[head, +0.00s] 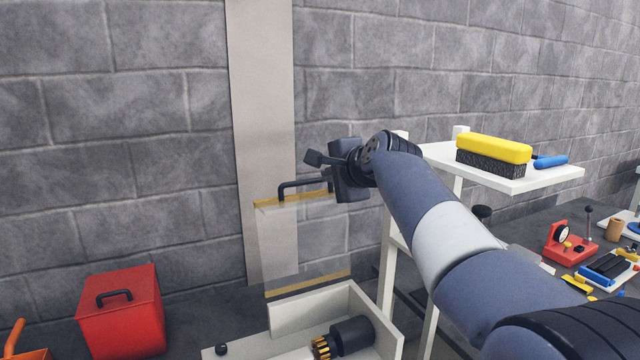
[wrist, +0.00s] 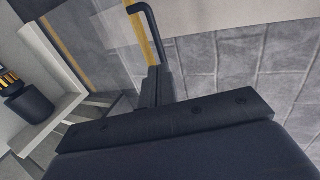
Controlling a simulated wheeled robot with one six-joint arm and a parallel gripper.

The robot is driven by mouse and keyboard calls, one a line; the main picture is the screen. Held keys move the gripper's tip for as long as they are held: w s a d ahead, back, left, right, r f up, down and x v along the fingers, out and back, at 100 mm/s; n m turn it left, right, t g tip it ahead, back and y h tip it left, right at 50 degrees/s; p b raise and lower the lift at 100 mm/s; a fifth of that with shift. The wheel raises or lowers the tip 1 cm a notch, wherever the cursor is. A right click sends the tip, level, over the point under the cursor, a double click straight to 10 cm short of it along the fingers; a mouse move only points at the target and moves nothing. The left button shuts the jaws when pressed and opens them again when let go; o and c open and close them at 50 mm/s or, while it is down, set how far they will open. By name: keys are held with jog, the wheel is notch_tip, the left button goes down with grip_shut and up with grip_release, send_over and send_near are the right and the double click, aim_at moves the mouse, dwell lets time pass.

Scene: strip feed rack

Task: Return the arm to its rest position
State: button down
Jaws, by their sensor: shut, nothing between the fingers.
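My arm (head: 440,225) reaches from the lower right of the head view toward the middle, raised and stretched out. My gripper (wrist: 158,75) shows in the wrist view with its dark fingers together and empty. In the head view the gripper body is a dark block at the arm's end, and its fingertips are hard to make out. A black bar handle (head: 303,185) on a clear panel (head: 310,235) with yellow edges is close to the fingertips. The handle also shows in the wrist view (wrist: 150,28); I cannot tell whether the fingers touch it.
A white open box (head: 300,310) below the panel holds a black cylinder (head: 352,334) with yellow-tipped pieces. A red box (head: 122,312) stands left. A white shelf (head: 545,178) near my arm bears a yellow brush (head: 493,148) and a blue-handled tool (head: 551,161). A grey block wall is behind.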

aim_at(307, 181)
jog(key=v, duration=0.3)
jog(key=shift+s, duration=0.1)
jog(key=p+x, duration=0.2)
jog(key=x, duration=1.1)
jog(key=shift+f, duration=0.1)
jog(key=shift+d, duration=0.1)
